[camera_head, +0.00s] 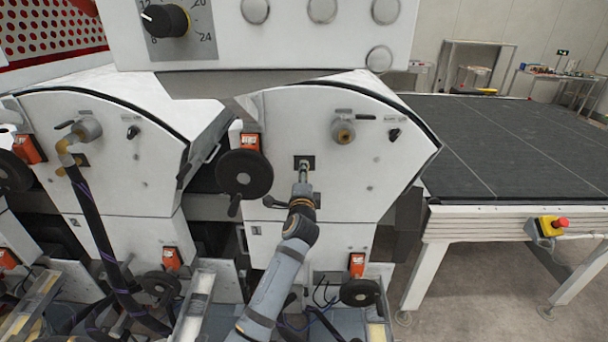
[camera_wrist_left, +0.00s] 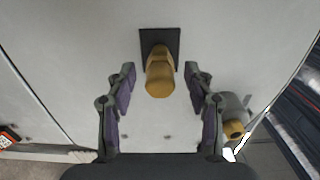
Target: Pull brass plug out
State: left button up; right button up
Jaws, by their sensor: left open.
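The brass plug (camera_wrist_left: 159,75) sticks out of a dark square plate (camera_wrist_left: 172,38) on the white machine panel in the left wrist view. My left gripper (camera_wrist_left: 159,80) is open, with one finger on each side of the plug and a visible gap on both sides. In the head view, my left gripper (camera_head: 303,176) reaches the dark plate (camera_head: 304,161) on the right-hand white unit. It largely covers the plug there. My right gripper is not in view.
A black handwheel (camera_head: 244,173) is just left of my gripper. A brass fitting (camera_head: 342,132) sits above right on the same panel. A dark hose (camera_head: 98,230) hangs at the left unit. A wide dark conveyor table (camera_head: 510,145) stands at right.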

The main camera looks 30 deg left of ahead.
pick_arm(q)
grip_shut()
dwell(0.4)
jog(key=shift+s+d+f, duration=0.1)
jog(key=shift+s, duration=0.1)
jog(key=shift+p+v, duration=0.4)
jog(key=shift+v, duration=0.6)
jog(key=shift+s, duration=0.1)
jog(key=shift+p+v, duration=0.4)
jog(key=shift+v, duration=1.3)
